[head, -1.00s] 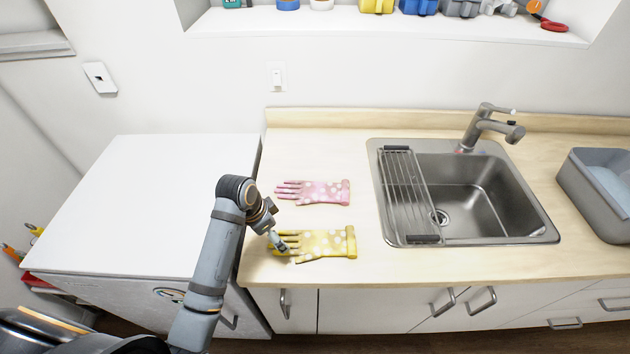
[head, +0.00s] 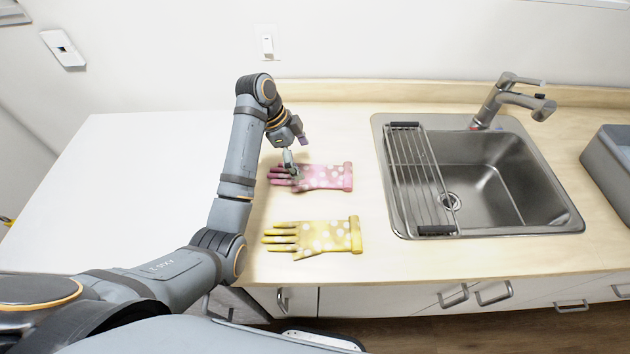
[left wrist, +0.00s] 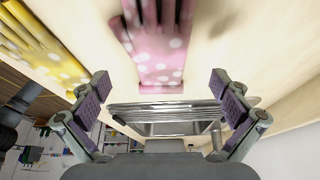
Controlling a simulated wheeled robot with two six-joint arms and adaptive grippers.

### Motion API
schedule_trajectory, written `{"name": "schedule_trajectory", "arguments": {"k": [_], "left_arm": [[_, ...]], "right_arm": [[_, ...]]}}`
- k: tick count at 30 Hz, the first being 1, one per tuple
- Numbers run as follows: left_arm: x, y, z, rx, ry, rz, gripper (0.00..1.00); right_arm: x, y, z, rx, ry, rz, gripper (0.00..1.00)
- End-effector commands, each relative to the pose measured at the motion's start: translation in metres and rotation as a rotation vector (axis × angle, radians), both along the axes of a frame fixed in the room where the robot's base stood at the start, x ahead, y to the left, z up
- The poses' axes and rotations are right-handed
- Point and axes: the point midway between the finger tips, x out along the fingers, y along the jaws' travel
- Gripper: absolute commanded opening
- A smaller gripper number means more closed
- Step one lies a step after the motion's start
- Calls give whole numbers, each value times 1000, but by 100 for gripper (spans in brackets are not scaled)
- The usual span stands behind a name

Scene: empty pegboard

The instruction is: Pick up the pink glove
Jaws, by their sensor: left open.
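The pink glove (head: 326,177) with pale dots lies flat on the wooden counter, fingers to the left and cuff to the right. My left gripper (head: 297,154) is over the finger end of the glove, and one fingertip hides part of the glove's fingers. In the left wrist view the pink glove (left wrist: 158,50) shows ahead of the two spread fingers of the left gripper (left wrist: 163,98), with nothing between them. Whether a fingertip touches the glove, I cannot tell. My right gripper is not in view.
A yellow dotted glove (head: 325,237) lies just in front of the pink one. A steel sink (head: 490,185) with a drying rack (head: 420,180) is to the right. A grey bin (head: 612,170) stands at the far right. The white surface (head: 130,185) at left is bare.

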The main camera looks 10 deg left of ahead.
Motion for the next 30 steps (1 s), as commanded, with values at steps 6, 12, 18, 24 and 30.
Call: {"name": "schedule_trajectory", "arguments": {"k": [6,12,18,24,30], "left_arm": [[1,-4,-18,1,3,0,100],[4,-14,-44,-1,1,1,100],[4,-15,-49,1,-2,1,100],[4,-15,-49,1,-2,1,82],[4,-15,-49,1,0,1,55]], "right_arm": [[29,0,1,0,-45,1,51],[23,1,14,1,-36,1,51],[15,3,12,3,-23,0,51],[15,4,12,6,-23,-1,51],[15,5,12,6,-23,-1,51]]}}
